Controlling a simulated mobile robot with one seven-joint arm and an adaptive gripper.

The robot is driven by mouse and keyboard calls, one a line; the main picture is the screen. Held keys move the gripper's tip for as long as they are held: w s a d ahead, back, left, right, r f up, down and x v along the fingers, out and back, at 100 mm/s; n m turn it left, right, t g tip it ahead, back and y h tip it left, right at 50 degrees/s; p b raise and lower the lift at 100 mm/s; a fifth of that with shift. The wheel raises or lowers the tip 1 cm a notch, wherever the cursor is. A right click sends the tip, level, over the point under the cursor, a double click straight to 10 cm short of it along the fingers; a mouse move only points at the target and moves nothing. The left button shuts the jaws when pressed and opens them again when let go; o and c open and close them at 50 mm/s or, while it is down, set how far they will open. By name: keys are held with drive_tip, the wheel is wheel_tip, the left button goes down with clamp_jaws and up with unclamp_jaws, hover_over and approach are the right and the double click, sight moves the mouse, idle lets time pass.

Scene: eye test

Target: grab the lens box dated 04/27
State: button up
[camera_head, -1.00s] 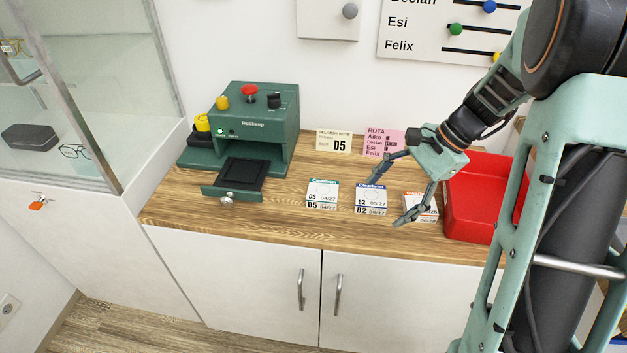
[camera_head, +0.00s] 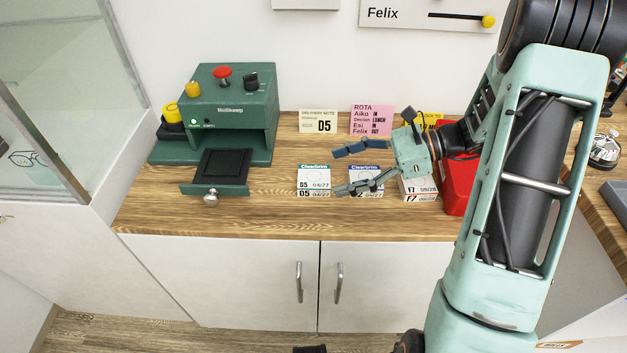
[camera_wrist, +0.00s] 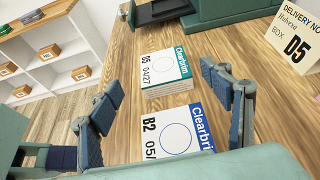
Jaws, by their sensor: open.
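The lens box dated 04/27 (camera_head: 314,178) is a small white box with a teal Clearbrim band and the code D5. It lies flat on the wooden counter, leftmost in a row of three. In the wrist view the D5 box (camera_wrist: 166,70) lies just beyond my fingertips, apart from them. My gripper (camera_head: 338,169) is open and empty, its fingers pointing left toward this box. In the wrist view my gripper (camera_wrist: 160,82) has the blue-banded B2 box (camera_wrist: 168,132), dated 05/27, below and between its fingers. One finger partly hides the B2 box in the head view.
An orange-banded F7 box (camera_head: 418,189) lies right of B2, under my wrist. A red tray (camera_head: 458,185) stands further right. A green press (camera_head: 228,115) with a drawer stands left. A delivery note reading D5 (camera_head: 318,121) and a pink rota card (camera_head: 371,119) stand behind the boxes.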

sight(317, 176)
drive_tip(key=x, duration=0.3)
drive_tip(key=b+x, duration=0.1)
drive_tip(key=x, duration=0.1)
drive_tip(key=shift+w+a+f, duration=0.2)
drive_tip(key=shift+w, duration=0.05)
drive_tip(key=c, duration=1.2)
